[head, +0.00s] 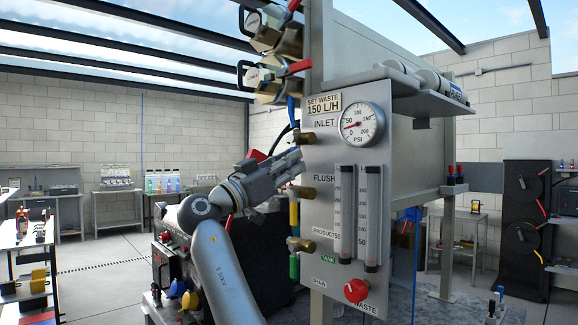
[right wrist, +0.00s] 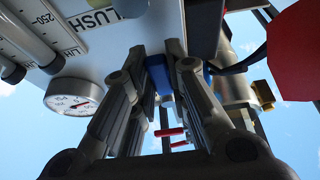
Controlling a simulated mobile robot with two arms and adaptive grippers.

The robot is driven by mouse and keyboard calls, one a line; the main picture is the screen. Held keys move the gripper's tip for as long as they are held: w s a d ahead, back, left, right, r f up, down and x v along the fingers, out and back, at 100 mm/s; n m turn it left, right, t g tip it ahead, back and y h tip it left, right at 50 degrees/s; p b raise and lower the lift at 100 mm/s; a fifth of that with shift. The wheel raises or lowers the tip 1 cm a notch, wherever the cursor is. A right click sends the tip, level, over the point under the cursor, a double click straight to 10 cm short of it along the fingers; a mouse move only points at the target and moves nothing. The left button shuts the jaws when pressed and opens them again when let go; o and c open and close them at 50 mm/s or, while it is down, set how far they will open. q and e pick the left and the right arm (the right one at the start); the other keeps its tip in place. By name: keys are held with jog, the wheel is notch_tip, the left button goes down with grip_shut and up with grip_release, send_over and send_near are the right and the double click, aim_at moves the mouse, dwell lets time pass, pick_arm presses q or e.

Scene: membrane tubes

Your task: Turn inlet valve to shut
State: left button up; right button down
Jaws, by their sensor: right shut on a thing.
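The panel (head: 335,205) has an INLET label near its top, with a brass inlet fitting (head: 306,137) at its left edge. My right gripper (head: 297,163) reaches in from the left, just below that fitting. In the right wrist view its fingers (right wrist: 157,68) are closed around a blue piece (right wrist: 158,76), which looks like the inlet valve's handle. The handle's exact angle is hidden by the fingers. My left gripper is not in view.
The pressure gauge (head: 361,124) has its needle toward the low left side. Brass flush (head: 300,192) and product (head: 300,244) fittings sit below the inlet. A red waste knob (head: 356,291) is at the panel's bottom. Red-handled brass parts (head: 276,82) stand above.

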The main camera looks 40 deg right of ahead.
jog(key=shift+f, duration=0.1)
jog(key=c, duration=1.4)
grip_release()
jog(key=shift+w, duration=0.1)
jog(key=v, duration=1.2)
